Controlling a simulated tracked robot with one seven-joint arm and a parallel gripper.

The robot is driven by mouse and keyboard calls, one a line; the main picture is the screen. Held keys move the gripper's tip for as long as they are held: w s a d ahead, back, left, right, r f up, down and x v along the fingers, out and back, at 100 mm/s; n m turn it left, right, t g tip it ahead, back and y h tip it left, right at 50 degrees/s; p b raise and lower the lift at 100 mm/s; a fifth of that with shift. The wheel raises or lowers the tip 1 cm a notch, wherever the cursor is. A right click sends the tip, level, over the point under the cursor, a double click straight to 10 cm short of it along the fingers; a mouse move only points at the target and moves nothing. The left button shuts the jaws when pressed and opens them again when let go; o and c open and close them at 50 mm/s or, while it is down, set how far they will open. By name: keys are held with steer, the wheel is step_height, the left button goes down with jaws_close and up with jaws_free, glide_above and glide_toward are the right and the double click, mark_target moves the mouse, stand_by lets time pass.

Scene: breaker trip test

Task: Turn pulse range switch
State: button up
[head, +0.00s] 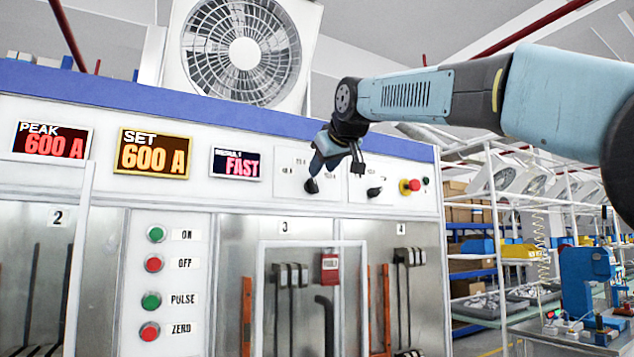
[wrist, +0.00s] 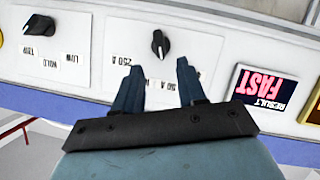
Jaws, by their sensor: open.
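The pulse range switch is a black rotary knob (wrist: 160,43) on a white panel, with a 250 A label and other ampere labels around it, some partly hidden. In the head view the knob (head: 311,186) shows just below the left finger. My gripper (wrist: 160,66) is open and empty. Its two blue fingers point toward the knob, which lies beyond the tips and about midway between them, apart from both. In the head view my gripper (head: 336,168) is close to the panel's upper right part.
A second black knob (head: 374,191), labelled LOW, HOLD and TRIP, sits right of the switch in the head view. A red emergency button (head: 410,186) is farther right. The FAST result display (head: 237,163) is to the left. Button column (head: 153,264) is below left.

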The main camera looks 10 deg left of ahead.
mark_target(315, 181)
steer(key=x, duration=0.7)
steer(key=shift+a, duration=0.1)
steer(key=shift+c, duration=0.4)
jaws_close()
